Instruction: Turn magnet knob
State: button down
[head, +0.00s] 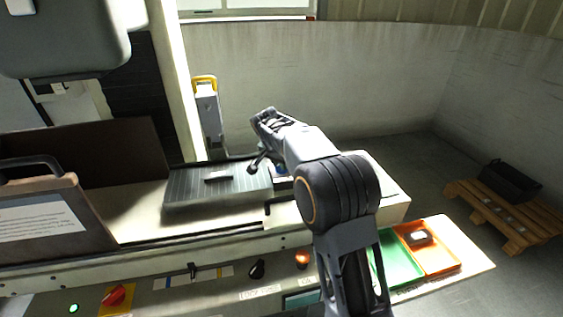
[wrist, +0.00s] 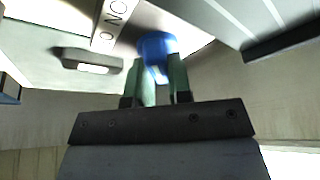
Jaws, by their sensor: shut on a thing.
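In the head view the chuck (head: 190,187) lies on the machine bed. A bit of the blue knob (head: 281,169) shows at its right end beside my arm. My fingers are mostly hidden there. I cannot tell the knob's turn position.
A small dark bar (head: 218,176) lies on the chuck. A control panel with a red switch (head: 116,295) runs along the front. Green (head: 392,262) and orange (head: 428,250) trays sit at right. A pallet (head: 508,218) with a black box stands on the floor.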

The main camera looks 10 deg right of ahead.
jog(key=c, duration=1)
grip_release()
jog(key=shift+c, duration=0.2)
jog(key=p+v, duration=0.1)
jog(key=v, duration=1.3)
jog(key=shift+d, duration=0.1)
